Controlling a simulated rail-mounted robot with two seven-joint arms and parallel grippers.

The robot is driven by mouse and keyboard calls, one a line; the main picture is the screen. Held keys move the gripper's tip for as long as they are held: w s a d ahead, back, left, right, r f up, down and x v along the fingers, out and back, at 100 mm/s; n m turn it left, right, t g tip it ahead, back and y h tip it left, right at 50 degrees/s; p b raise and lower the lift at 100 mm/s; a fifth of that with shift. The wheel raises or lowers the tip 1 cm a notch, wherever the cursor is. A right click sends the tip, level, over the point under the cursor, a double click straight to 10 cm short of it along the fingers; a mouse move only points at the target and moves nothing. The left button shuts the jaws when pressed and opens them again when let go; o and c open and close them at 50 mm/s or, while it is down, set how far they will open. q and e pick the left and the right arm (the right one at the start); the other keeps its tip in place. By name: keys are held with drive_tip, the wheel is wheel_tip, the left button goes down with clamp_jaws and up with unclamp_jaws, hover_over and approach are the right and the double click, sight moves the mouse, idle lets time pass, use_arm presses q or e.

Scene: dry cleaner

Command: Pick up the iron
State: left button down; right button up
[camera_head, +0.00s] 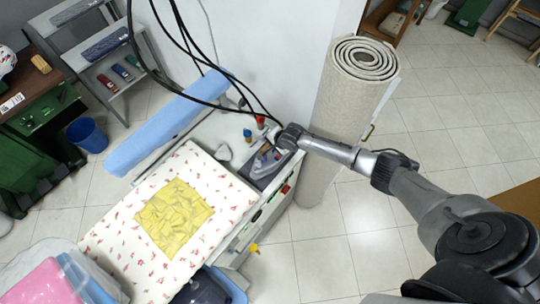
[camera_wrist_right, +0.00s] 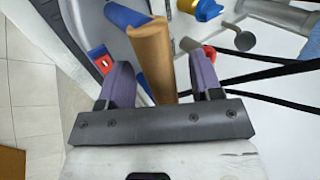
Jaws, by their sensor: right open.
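The iron (camera_head: 266,161) is a small grey shape on the right end of the ironing station, partly hidden by my right gripper (camera_head: 276,134), which is above and close to it. In the right wrist view, the right gripper (camera_wrist_right: 160,72) has its two purple fingers apart. A brown rounded bar (camera_wrist_right: 152,48), which looks like the iron's handle, lies between them. There is a visible gap by the right finger; I cannot tell whether the left one touches. My left gripper is not in view.
Black cables (camera_head: 187,48) hang near the station. A rolled carpet (camera_head: 345,125) stands just right. Small bottles (camera_head: 247,134) stand near the iron.

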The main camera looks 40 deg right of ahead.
drive_tip(key=shift+w+f, duration=0.25)
drive_tip(key=shift+f, duration=0.2)
clamp_jaws()
idle(0.3)
idle(0.8)
drive_tip(key=shift+w+a+r, duration=0.1)
drive_tip(key=shift+w+r, duration=0.05)
drive_tip(key=shift+r, duration=0.15)
